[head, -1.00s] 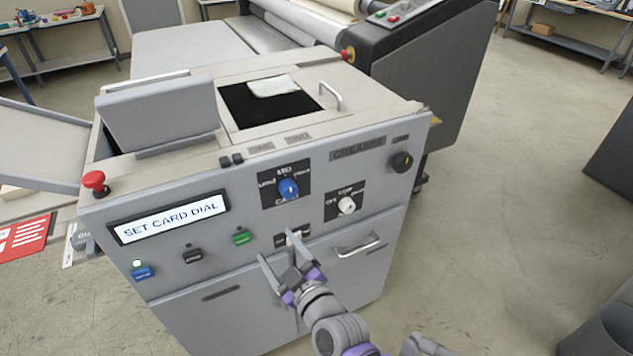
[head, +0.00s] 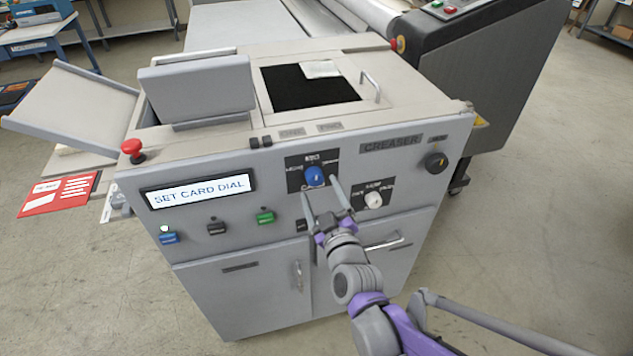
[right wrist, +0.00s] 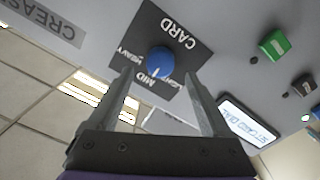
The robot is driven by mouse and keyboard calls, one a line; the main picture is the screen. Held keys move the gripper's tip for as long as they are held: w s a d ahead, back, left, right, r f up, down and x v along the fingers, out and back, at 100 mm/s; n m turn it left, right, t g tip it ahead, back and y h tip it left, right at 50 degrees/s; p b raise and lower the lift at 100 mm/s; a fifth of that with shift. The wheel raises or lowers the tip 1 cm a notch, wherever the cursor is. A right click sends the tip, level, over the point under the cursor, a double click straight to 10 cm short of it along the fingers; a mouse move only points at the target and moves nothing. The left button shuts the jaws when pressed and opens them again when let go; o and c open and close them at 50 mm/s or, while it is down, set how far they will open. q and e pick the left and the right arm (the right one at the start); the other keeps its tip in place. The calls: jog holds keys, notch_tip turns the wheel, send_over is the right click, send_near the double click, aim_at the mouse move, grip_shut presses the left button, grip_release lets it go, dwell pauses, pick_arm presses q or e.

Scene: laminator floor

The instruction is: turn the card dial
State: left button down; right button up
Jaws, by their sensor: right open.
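The blue card dial (head: 314,176) sits on a black plate on the creaser's front panel. In the right wrist view the dial (right wrist: 160,61) shows on its plate marked CARD, MID and HEAVY, with a third mark partly covered. Its white pointer line is toward MID. My right gripper (head: 320,188) is open in front of the plate, its fingers to either side of the dial. In the right wrist view the open fingers (right wrist: 163,82) flank the dial, which lies between and beyond the tips; I cannot tell whether they touch the panel. My left gripper is not in view.
The creaser's display (head: 198,191) reads SET CARD DIAL. A white knob (head: 373,200) is close right of my right gripper, and a black knob (head: 436,163) is farther right. A green button (head: 265,216) and a red mushroom button (head: 132,148) are to the left.

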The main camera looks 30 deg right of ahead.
aim_at(317, 180)
jog(key=shift+x, duration=2)
grip_shut()
jog(key=shift+m, duration=0.3)
jog(key=m, duration=0.5)
jog(key=shift+m, duration=0.3)
jog(key=m, duration=0.5)
jog(key=shift+d+m+p, duration=0.15)
jog(key=shift+m+p, duration=0.15)
jog(key=shift+p, duration=0.1)
